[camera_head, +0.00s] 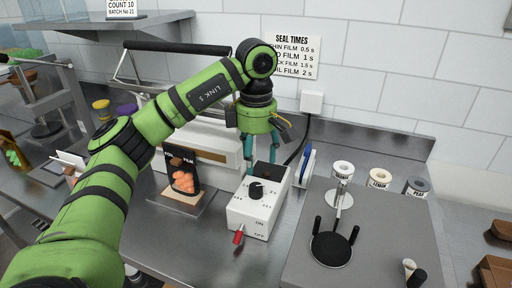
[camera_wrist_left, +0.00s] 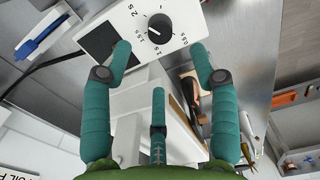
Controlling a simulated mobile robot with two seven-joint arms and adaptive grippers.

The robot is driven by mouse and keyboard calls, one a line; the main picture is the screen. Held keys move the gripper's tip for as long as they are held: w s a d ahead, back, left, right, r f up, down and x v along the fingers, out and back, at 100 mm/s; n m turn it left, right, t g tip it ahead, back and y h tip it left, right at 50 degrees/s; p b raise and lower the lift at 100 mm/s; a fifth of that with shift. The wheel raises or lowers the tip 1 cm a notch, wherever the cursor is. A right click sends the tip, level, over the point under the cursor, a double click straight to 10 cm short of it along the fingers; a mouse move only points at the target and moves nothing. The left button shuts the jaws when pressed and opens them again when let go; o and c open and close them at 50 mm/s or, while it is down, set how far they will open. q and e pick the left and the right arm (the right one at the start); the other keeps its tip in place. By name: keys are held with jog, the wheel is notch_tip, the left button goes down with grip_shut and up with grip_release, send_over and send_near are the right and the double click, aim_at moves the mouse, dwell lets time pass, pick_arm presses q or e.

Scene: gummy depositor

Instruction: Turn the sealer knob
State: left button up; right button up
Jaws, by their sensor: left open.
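The sealer knob (camera_head: 256,190) is a round black dial on top of the white control box (camera_head: 245,213). It also shows in the left wrist view (camera_wrist_left: 160,29), ringed by printed time marks. Its white pointer line slants toward the lower left there, near the 1.5 s side. My left gripper (camera_head: 258,157) points down behind the knob, over the back part of the box. In the left wrist view its teal fingers (camera_wrist_left: 160,60) are spread apart with nothing between them, and the knob lies beyond the fingertips, apart from them. My right gripper is out of view.
A red toggle (camera_head: 238,237) sticks out of the box's front. A film pouch (camera_head: 182,178) stands on a plate to the left. A blue-and-white tool (camera_head: 304,166) is close on the right.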

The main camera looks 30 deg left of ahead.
pick_arm(q)
jog(key=shift+r, duration=1.2)
